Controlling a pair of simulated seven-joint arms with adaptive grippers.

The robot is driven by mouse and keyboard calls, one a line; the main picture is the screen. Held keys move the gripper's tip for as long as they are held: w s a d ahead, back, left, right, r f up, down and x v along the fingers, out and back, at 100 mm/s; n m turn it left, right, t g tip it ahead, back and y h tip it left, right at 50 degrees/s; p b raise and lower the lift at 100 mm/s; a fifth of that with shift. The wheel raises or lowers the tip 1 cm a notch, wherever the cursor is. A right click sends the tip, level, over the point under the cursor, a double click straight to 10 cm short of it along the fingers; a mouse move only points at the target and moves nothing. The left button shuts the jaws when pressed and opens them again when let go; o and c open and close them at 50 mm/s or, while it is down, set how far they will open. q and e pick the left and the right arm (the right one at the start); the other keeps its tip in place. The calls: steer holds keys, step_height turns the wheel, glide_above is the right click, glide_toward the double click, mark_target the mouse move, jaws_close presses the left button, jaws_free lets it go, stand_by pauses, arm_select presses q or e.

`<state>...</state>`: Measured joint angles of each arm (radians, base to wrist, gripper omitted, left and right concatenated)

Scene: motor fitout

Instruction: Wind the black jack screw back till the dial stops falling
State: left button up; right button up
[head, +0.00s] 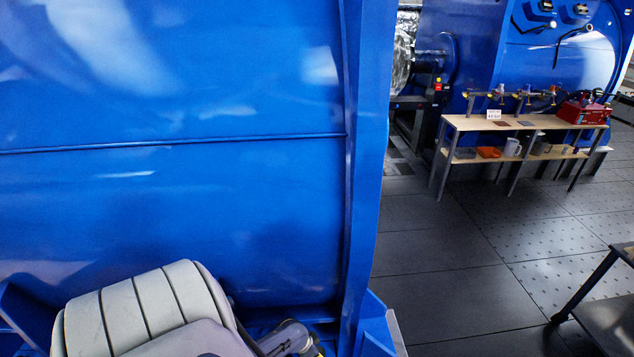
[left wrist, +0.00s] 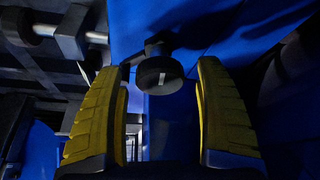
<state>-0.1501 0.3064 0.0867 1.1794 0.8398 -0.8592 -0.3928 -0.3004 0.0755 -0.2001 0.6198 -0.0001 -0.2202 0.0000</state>
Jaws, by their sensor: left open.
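In the left wrist view a round black knob (left wrist: 160,76) with a white mark on its face, which looks like the jack screw's head, sits against a blue surface. My left gripper (left wrist: 158,68) has its two yellow-padded fingers wide apart, one on each side of the knob. The knob shows between the fingertips with a gap on both sides, and neither finger appears to touch it. How far it lies in depth is hard to tell. No dial can be made out in either view. My right gripper is in neither view.
A large blue housing (head: 170,90) fills the left of the head view. A wooden-topped bench (head: 545,122) with a red box (head: 583,112) stands at the back right. Dark floor (head: 440,240) lies clear between. A metal rod and block (left wrist: 70,32) show upper left in the wrist view.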

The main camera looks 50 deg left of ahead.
arm_select(q)
steer(key=c, duration=1.3)
steer(key=shift+n, duration=0.4)
steer(key=n+y, duration=0.1)
steer(key=n, duration=0.1)
steer(key=n+y, duration=0.1)
steer(key=n, duration=0.2)
steer(key=shift+d+n+y, duration=0.2)
steer(key=shift+n+y, duration=0.1)
steer(key=n+g+y, duration=0.1)
steer(key=n, duration=0.3)
steer(key=shift+n+g+y, duration=0.5)
steer(key=shift+n+y, duration=0.1)
steer(key=shift+n, duration=1.3)
